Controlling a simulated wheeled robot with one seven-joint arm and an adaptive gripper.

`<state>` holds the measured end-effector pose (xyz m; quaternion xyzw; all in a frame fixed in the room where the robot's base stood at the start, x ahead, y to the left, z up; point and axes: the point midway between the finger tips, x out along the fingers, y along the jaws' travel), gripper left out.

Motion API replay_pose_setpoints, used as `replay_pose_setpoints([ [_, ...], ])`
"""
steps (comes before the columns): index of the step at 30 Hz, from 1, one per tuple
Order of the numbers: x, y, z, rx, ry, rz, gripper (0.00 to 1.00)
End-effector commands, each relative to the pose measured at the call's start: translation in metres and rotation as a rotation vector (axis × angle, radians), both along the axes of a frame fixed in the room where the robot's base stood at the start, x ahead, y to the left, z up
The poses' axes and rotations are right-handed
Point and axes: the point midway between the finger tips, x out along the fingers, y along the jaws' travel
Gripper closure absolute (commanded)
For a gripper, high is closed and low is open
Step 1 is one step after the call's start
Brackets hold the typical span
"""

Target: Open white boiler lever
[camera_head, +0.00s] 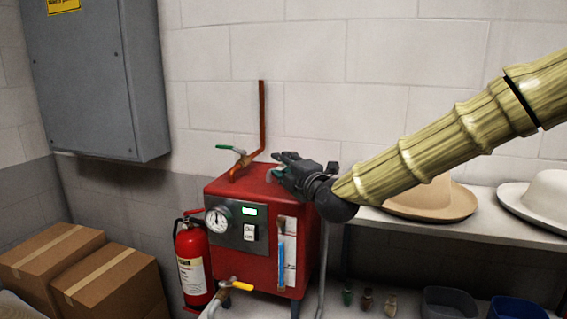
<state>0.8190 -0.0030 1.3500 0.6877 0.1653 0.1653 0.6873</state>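The red boiler (250,264) stands against the wall, with a round gauge, a green-lit display and a switch on its front. My dark gripper (277,164) is at the top right of the boiler, its fingers pointing left. A small pale piece (281,173) shows at the fingertips; it may be part of the white lever, but most of it is hidden by the gripper. I cannot tell whether the fingers touch it or how far apart they are.
A green-handled valve (231,149) sits on the copper pipe (262,115) left of my gripper. A yellow-handled valve (240,285) is low in front. A fire extinguisher (193,262) stands left. A shelf with a tan hat (436,198) and white hat (545,198) lies right.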

Motion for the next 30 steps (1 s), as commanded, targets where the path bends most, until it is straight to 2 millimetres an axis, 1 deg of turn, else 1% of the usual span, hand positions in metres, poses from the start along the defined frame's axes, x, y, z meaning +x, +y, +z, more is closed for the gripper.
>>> replay_pose_setpoints([
  [3, 0.0033, 0.0018, 0.0003, 0.0, 0.0, 0.0, 0.7],
  [12, 0.0044, 0.0022, -0.0002, 0.0, 0.0, 0.0, 0.7],
  [13, 0.0044, 0.0021, -0.0002, 0.0, 0.0, 0.0, 0.71],
  [15, 0.0044, 0.0021, -0.0002, 0.0, 0.0, 0.0, 0.84],
  [18, 0.0043, 0.0021, -0.0002, 0.0, 0.0, 0.0, 1.0],
  [30, 0.0044, 0.0045, -0.0008, 0.0, -0.001, 0.011, 1.0],
])
